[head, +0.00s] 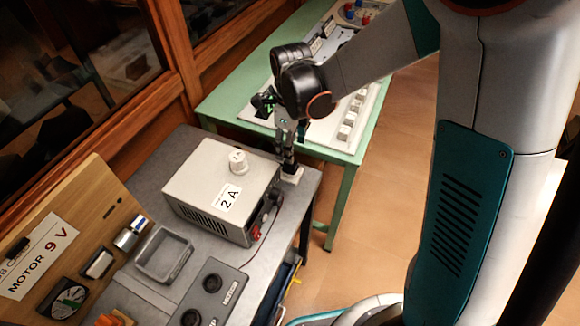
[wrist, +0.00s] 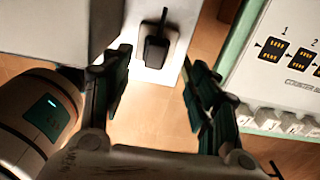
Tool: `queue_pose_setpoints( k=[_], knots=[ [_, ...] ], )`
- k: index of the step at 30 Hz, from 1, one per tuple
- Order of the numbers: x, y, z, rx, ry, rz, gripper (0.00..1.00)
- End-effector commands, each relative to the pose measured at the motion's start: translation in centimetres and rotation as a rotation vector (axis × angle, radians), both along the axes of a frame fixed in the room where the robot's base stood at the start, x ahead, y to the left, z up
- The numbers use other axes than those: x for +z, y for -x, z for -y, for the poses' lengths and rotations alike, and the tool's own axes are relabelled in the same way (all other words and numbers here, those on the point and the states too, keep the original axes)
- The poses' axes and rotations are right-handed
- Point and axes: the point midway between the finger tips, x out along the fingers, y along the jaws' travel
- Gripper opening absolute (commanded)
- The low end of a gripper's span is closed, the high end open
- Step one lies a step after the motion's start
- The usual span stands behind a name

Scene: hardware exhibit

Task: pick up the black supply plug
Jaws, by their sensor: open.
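The black plug (wrist: 156,50) stands on a small white block, with a thin dark stem or lead running up from it in the wrist view. My gripper (wrist: 158,82) is open, its two dark fingers apart on the left and right, just short of the plug in the picture. Nothing is between the fingers. In the head view my gripper (head: 288,162) points down over the white block (head: 292,175) at the grey table's corner. The fingers mostly hide the plug there.
A power supply box (head: 222,185) marked 2 A stands close left of my gripper, with red and dark connectors on its front. A green table (head: 232,100) with a white panel is behind. A grey tray (head: 163,254) and motor board are at lower left.

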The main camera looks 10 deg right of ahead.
Motion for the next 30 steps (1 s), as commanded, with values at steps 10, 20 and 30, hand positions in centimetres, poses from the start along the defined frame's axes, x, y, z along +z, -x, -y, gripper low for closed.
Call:
queue_pose_setpoints(
  k=[10,20,30],
  knots=[
    [-2.8,0.1,0.0,0.001,0.000,0.000,0.55],
    [-7.1,0.5,-0.3,0.001,0.000,0.000,0.55],
    [-7.5,0.5,-0.3,0.001,0.000,0.000,0.44]
  ],
)
